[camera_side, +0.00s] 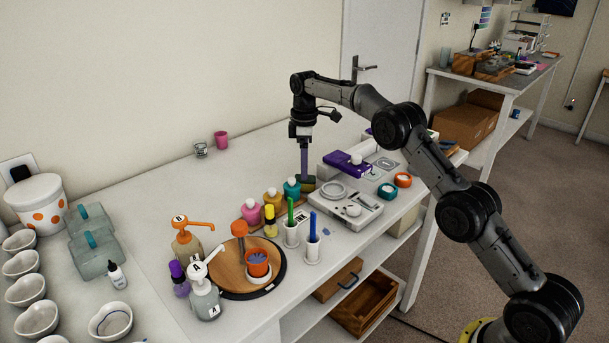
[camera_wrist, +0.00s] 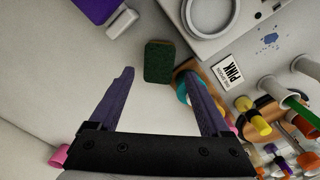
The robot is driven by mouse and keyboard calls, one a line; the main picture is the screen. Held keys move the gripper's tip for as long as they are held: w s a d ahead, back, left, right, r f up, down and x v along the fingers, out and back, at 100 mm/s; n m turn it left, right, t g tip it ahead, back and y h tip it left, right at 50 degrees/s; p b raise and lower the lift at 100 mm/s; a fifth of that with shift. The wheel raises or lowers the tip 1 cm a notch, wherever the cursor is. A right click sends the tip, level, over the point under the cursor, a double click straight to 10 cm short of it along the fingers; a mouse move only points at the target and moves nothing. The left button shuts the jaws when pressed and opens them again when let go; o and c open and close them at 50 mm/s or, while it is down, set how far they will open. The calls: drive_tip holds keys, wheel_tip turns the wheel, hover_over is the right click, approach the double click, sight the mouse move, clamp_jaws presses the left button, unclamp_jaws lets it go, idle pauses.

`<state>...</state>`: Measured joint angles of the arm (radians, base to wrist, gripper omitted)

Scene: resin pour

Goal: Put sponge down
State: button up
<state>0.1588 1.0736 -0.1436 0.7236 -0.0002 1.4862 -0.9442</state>
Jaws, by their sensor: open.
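The sponge (camera_wrist: 158,62), dark green on top, lies on the white table in the wrist view. In the side view a green and yellowish part of it (camera_side: 308,187) shows just behind the teal bottle. My gripper (camera_wrist: 157,74) is open, with one purple finger on each side of the sponge and visible gaps to it. In the side view my gripper (camera_side: 304,177) points straight down, its fingertips at or just above the sponge. The exact height between tips and sponge is hard to tell.
A teal bottle (camera_side: 291,190) stands close to the sponge, beside yellow and pink ones. A grey-white box (camera_side: 347,207) and a purple box (camera_side: 347,163) lie to the right. Pen holders (camera_side: 312,248) stand in front.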

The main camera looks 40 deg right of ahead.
drive_tip(key=shift+r, duration=1.7)
drive_tip(key=s+a+r+m+t, duration=0.1)
drive_tip(key=s+a+r+m, duration=0.15)
drive_tip(key=s+r, duration=0.65)
drive_tip(key=s+a+r+m+t, duration=0.2)
drive_tip(key=s+a+r, duration=0.2)
drive_tip(key=s+r, duration=0.5)
drive_tip(key=s+a+f+m+t, duration=0.1)
drive_tip(key=s+f, duration=0.2)
drive_tip(key=s, duration=0.6)
drive_tip(key=s+a+f+m, duration=0.1)
drive_tip(key=s+f+m, duration=0.1)
drive_tip(key=s, duration=0.7)
drive_tip(key=s+a+f+m+t, duration=0.1)
drive_tip(key=s+f, duration=0.4)
drive_tip(key=s, duration=0.3)
drive_tip(key=shift+s+a+t, duration=0.15)
drive_tip(key=shift+s+t, duration=0.15)
drive_tip(key=shift+s, duration=0.1)
drive_tip(key=shift+m, duration=0.25)
drive_tip(key=o, duration=0.3)
